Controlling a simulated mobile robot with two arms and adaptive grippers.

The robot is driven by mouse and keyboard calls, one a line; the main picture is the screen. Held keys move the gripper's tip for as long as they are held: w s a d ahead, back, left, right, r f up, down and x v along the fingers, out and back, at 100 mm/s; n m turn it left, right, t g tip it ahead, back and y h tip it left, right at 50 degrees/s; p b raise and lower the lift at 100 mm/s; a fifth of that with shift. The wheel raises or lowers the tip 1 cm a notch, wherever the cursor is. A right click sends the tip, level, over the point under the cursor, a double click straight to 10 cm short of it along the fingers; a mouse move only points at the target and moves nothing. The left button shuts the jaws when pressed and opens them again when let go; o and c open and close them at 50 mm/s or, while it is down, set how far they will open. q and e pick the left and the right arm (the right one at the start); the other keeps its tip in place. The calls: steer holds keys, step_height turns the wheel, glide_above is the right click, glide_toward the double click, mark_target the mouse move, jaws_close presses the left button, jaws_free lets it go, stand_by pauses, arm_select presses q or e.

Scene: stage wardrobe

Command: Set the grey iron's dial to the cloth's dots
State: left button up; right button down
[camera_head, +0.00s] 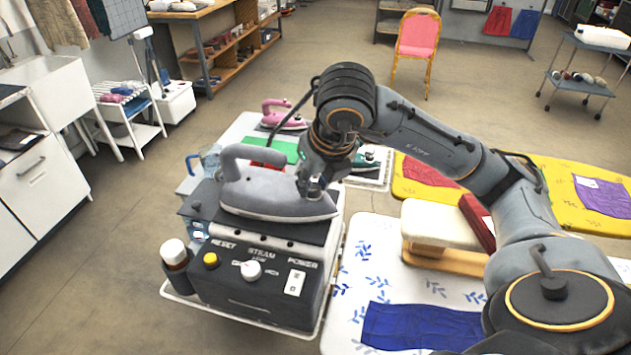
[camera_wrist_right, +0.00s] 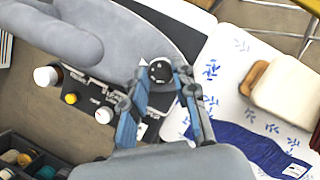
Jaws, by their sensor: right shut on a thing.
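The grey iron (camera_head: 265,195) rests on top of the dark steam station (camera_head: 255,290), its tip toward the right. It also fills the upper left of the right wrist view (camera_wrist_right: 150,25). Its dial (camera_wrist_right: 160,68) is a small dark round knob with a light mark, near the tip. My right gripper (camera_head: 314,188) comes down over the iron's front, its fingers on either side of the dial and shut on it. A blue cloth (camera_head: 415,325) lies on the white patterned board; in the wrist view it bears a white label (camera_wrist_right: 296,168), whose dots are too small to read. My left gripper is out of view.
The station's front has a yellow button (camera_head: 211,260), a white knob (camera_head: 251,270) and a brown bottle (camera_head: 175,254) beside it. A pink iron (camera_head: 283,115) stands behind. A padded sleeve board (camera_head: 435,225) stands right. Red and purple cloths lie on yellow boards.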

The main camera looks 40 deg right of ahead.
stand_by(0.3)
steer(key=c, duration=1)
jaws_free()
steer(key=shift+c, duration=0.2)
steer(key=v, duration=1.2)
